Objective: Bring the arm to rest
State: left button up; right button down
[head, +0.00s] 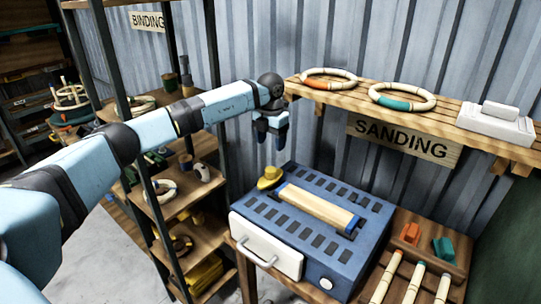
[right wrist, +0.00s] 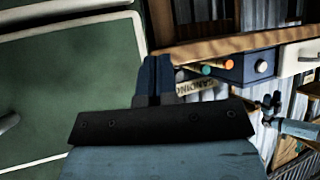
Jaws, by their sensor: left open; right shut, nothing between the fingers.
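My left arm reaches in from the left in the head view. Its gripper (head: 271,137) points down in front of the corrugated wall, above and behind the blue slotted box (head: 372,217). It is open, with nothing between its fingers, and it touches nothing that I can see. In the right wrist view my right gripper (right wrist: 154,66) is shut and empty, with its fingers together. Behind it are a green panel and the edge of a wooden bench. The right gripper does not show in the head view.
A yellow object (head: 270,178) and a rattan-coloured bar (head: 318,208) lie on the box. A wall shelf (head: 455,125) holds two rings and a white block (head: 495,125). A rack (head: 172,212) stands left. Rods (head: 413,284) lie on the bench at right.

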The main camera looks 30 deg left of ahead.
pick_arm(q)
jog(key=shift+r, duration=0.4)
jog(key=shift+d+f, duration=0.1)
